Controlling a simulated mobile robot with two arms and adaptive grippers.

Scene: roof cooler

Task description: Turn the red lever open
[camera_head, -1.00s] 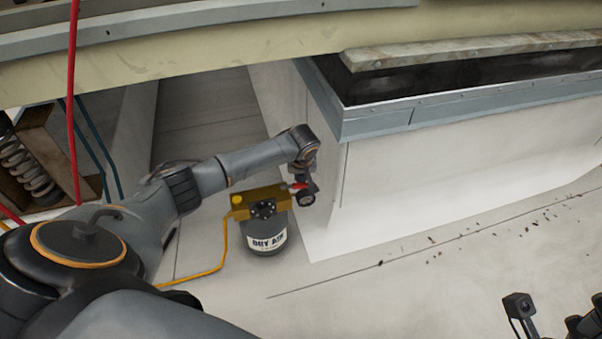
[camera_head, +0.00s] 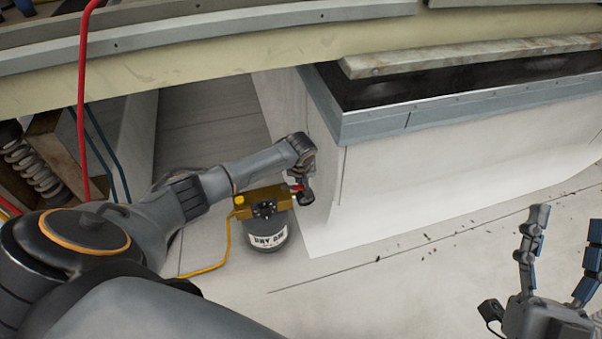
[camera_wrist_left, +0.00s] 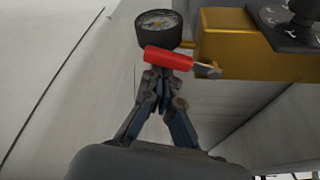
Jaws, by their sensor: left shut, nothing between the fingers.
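The red lever (camera_head: 296,188) sticks out from the right end of a brass-coloured valve block (camera_head: 262,202) on a dark canister (camera_head: 267,236) labelled "DRY AIR". In the left wrist view, the red lever (camera_wrist_left: 169,58) points left from the block (camera_wrist_left: 245,45), slightly tilted. My left gripper (camera_wrist_left: 165,78) is shut and empty, its fingertips right at the lever's near side; I cannot tell whether they touch. It also shows in the head view (camera_head: 304,180), partly hidden by its wrist. My right gripper (camera_head: 560,245) is open and empty at the lower right.
A round gauge (camera_wrist_left: 158,28) sits just beyond the lever, and a black dial (camera_wrist_left: 300,15) tops the block. A white wall (camera_head: 400,170) rises close to the right of my left gripper. A yellow hose (camera_head: 215,262) runs from the block. Open floor lies at the lower right.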

